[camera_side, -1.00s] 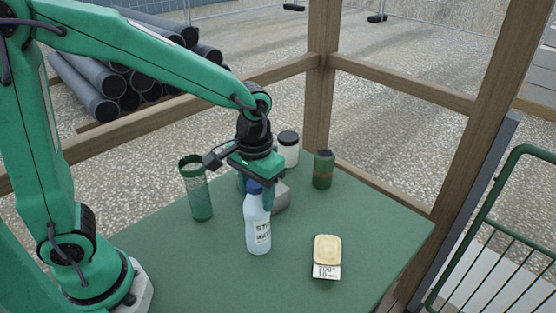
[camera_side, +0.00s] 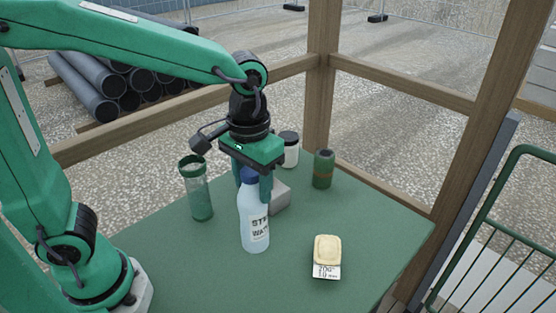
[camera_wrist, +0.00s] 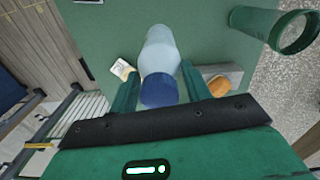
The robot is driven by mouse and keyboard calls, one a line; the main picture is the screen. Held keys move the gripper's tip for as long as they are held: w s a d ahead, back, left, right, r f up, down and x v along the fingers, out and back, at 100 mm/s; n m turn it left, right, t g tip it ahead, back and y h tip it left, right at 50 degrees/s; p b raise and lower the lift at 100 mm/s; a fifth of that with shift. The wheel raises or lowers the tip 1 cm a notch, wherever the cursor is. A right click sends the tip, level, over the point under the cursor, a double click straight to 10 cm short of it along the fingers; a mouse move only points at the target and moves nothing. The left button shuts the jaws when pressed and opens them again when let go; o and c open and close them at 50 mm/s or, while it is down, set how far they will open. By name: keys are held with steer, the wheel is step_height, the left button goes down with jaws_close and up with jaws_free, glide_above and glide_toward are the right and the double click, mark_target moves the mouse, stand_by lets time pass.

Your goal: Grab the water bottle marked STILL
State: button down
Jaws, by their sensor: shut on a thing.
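The water bottle (camera_side: 256,228) is pale blue with a dark blue cap and a white label; "STI" and "WAT" can be read in the side view. It stands roughly upright at the table's middle; whether its base touches the table is unclear. My gripper (camera_side: 254,192) is above it, pointing down, its green fingers shut on either side of the bottle's upper part. In the wrist view the bottle (camera_wrist: 161,50) lies between the fingers of my gripper (camera_wrist: 159,76), its blue cap towards the camera.
A green open-topped tumbler (camera_side: 201,198) stands left of the bottle. A grey block (camera_side: 281,198) is close behind. A white jar (camera_side: 291,157) and a green cylinder (camera_side: 322,170) stand farther back. A yellowish block (camera_side: 327,249) with a printed card (camera_side: 326,271) lies right on the green table (camera_side: 375,215).

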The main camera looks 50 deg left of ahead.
steer(key=s+d+r, duration=0.4)
steer(key=s+d, duration=0.1)
steer(key=shift+s+r, duration=0.25)
steer(key=shift+w, duration=0.1)
stand_by(0.6)
